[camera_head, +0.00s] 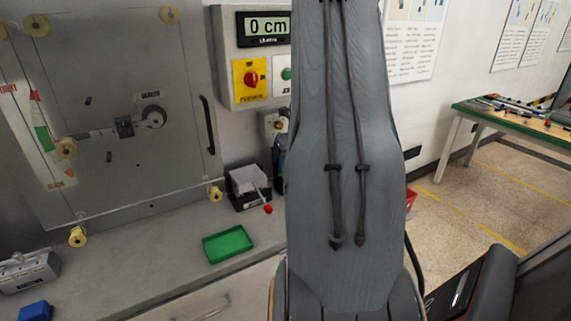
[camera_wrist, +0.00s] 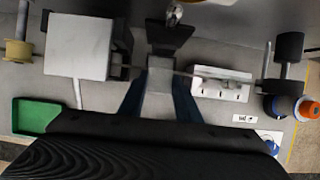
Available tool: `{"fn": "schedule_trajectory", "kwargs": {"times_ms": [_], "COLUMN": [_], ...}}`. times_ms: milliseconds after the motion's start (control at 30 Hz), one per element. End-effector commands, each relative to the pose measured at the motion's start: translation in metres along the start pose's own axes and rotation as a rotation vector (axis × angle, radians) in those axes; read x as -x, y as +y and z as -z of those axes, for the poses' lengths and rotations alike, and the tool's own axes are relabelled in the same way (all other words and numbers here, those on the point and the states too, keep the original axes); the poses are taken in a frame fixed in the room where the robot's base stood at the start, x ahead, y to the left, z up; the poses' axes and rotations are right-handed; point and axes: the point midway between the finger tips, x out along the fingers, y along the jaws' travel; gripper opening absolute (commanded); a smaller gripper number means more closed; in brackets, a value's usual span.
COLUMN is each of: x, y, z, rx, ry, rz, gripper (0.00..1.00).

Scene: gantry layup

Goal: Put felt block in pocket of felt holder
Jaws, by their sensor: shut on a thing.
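My gripper (camera_wrist: 160,88) shows in the wrist view as two dark blue fingers. A pale grey block (camera_wrist: 159,78), probably the felt block, is between them, so the gripper is shut on it. In the head view my arm hides the gripper and block. I cannot surely tell the felt holder. A black box with a pale square top (camera_wrist: 88,47) stands left of the gripper and may be it; it shows in the head view (camera_head: 248,182) left of my arm. A dark piece (camera_wrist: 168,36) lies just beyond the held block, and its link to the block is unclear.
A green tray (camera_head: 228,244) lies on the grey bench, also in the wrist view (camera_wrist: 36,115). A white socket strip (camera_wrist: 222,86) and an orange-and-blue round object (camera_wrist: 306,109) are right of the gripper. A blue block (camera_head: 36,310) sits at the head view's lower left.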

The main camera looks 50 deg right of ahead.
Motion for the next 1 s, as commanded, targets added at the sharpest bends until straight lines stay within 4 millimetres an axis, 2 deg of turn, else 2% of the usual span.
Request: {"fn": "schedule_trajectory", "kwargs": {"times_ms": [100, 300, 667, 700, 767, 800, 1000], "x": [-0.006, -0.021, -0.025, -0.025, -0.024, -0.024, -0.020], "y": [0.001, 0.000, 0.001, 0.000, 0.001, 0.001, 0.001], "z": [-0.020, -0.013, -0.012, -0.012, -0.012, -0.012, -0.013], "rx": [0.004, 0.000, -0.001, 0.000, 0.000, 0.000, 0.001], "ry": [0.000, 0.001, 0.000, 0.000, 0.000, 0.000, 0.000], "rz": [-0.001, 0.001, 0.000, 0.000, 0.000, 0.000, 0.000], "gripper": [0.10, 0.10, 0.10, 0.35, 0.45, 0.49, 0.49]}}
